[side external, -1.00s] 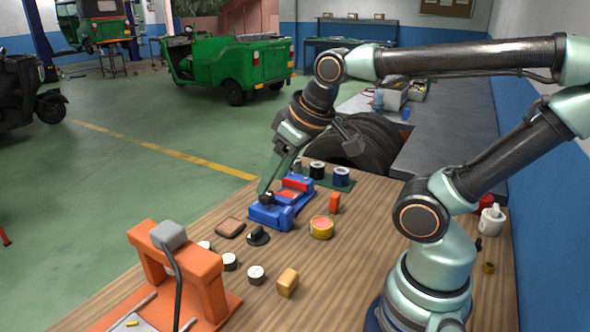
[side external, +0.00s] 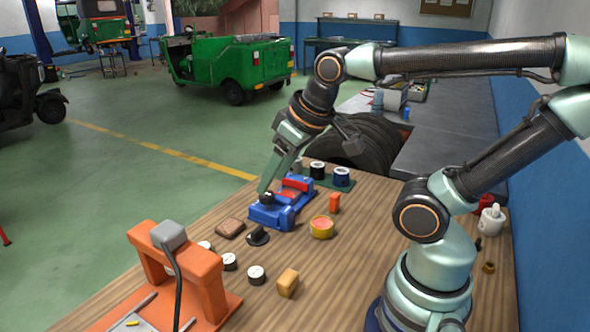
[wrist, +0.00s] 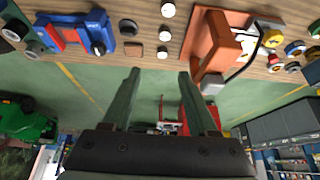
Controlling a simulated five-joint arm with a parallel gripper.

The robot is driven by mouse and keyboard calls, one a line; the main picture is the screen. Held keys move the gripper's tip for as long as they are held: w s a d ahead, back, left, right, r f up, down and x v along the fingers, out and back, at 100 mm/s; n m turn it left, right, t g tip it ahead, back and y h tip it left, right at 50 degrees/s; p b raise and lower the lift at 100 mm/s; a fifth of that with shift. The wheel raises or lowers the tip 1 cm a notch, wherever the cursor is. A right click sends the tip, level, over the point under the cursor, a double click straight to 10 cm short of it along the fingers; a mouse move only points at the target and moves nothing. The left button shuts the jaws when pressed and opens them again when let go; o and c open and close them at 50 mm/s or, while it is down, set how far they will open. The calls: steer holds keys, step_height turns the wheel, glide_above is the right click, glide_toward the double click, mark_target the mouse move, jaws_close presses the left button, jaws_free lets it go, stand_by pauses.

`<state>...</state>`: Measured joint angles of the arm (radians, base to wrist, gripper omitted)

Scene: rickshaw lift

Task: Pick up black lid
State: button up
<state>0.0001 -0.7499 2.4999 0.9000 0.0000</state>
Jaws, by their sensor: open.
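A small black lid with a raised knob (side external: 257,236) lies on the wooden table, in front of a blue and red device (side external: 272,214). In the wrist view the lid (wrist: 128,27) is near the top, left of a row of white-topped cylinders. My gripper (side external: 268,188) is over the blue device in the side view, behind and above the lid and apart from it. In the wrist view its two fingers (wrist: 159,76) are spread with nothing between them. The fingertips are partly lost against the blue device in the side view.
A brown block (side external: 230,228) lies left of the lid. White-topped cylinders (side external: 256,274), a yellow-red round tin (side external: 321,227) and a tan block (side external: 288,282) are nearby. An orange press (side external: 205,285) stands at the front left.

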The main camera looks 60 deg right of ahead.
steer(key=shift+c, duration=0.3)
stand_by(0.4)
steer(key=n+g, duration=0.6)
steer(key=n, duration=1.2)
glide_above(257, 229)
step_height(257, 229, down, 12)
steer(key=f, duration=0.5)
steer(key=shift+s+a+f, duration=0.2)
steer(key=shift+s+f, duration=0.05)
steer(key=shift+f, duration=0.05)
steer(key=shift+w+d+f, duration=0.1)
steer(key=shift+w+f, duration=0.05)
steer(key=shift+f, duration=1.35)
steer(key=shift+w+d+f, duration=0.1)
steer(key=shift+f, duration=1.35)
